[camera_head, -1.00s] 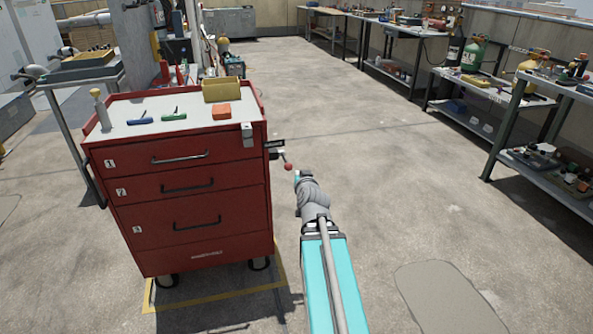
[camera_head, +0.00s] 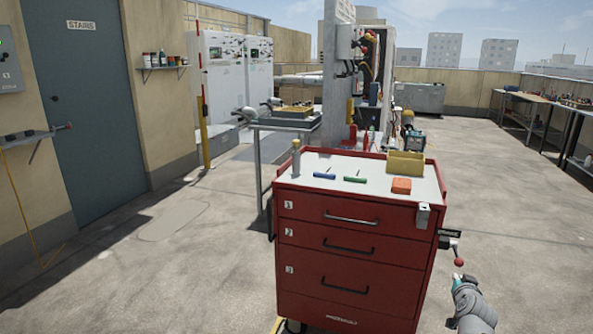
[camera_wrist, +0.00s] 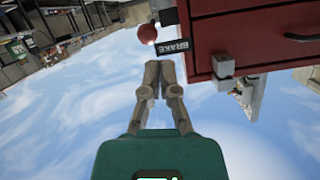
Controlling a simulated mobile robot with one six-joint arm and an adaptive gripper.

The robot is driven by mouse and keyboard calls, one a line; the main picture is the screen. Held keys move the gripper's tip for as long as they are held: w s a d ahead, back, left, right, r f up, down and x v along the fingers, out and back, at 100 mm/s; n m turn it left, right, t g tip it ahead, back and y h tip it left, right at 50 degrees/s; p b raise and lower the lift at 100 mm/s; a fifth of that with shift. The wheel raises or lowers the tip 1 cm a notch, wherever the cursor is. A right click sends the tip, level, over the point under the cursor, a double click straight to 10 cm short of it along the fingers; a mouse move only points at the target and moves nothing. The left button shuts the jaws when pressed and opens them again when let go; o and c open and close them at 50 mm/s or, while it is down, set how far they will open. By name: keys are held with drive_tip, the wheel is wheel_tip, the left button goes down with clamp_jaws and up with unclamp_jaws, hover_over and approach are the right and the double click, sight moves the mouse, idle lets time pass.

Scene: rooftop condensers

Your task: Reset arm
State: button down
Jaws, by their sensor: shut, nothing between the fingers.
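My gripper (camera_wrist: 160,68) is shut and empty in the wrist view, its two grey fingers together. The wrist view is tilted, with sky filling much of it. The red tool cart (camera_head: 352,252) stands left of my arm in the head view. Its brake lever's red knob (camera_head: 459,262) sticks out on the cart's right side, just above the end of my arm in the picture. In the wrist view the red knob (camera_wrist: 148,33) and the black BRAKE label (camera_wrist: 173,48) appear just past the fingertips. I see a gap there and no clear contact.
On the cart top are a yellow bin (camera_head: 405,164), an orange block (camera_head: 401,186), and blue and green tools. A metal stand (camera_head: 265,150) is behind it. A grey STAIRS door (camera_head: 85,110) is at left. Open concrete floor (camera_head: 525,230) lies right of the cart.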

drive_tip(key=a+f+n+g+y, duration=0.25)
drive_tip(key=a+f, duration=0.25)
drive_tip(key=a, duration=0.5)
drive_tip(key=a+f+n+g+y, duration=0.2)
drive_tip(key=a+f+g+y, duration=0.25)
drive_tip(key=a, duration=0.55)
drive_tip(key=s+a+f+n+g+h, duration=0.15)
drive_tip(key=s+a+f+g, duration=0.25)
drive_tip(key=s+a+g, duration=0.5)
drive_tip(key=a+r+t+p, duration=0.2)
drive_tip(key=a+r+p, duration=0.1)
drive_tip(key=r+p, duration=2.8)
drive_tip(key=shift+s+a+r, duration=0.2)
drive_tip(key=shift+s+r, duration=0.1)
drive_tip(key=shift+s, duration=0.1)
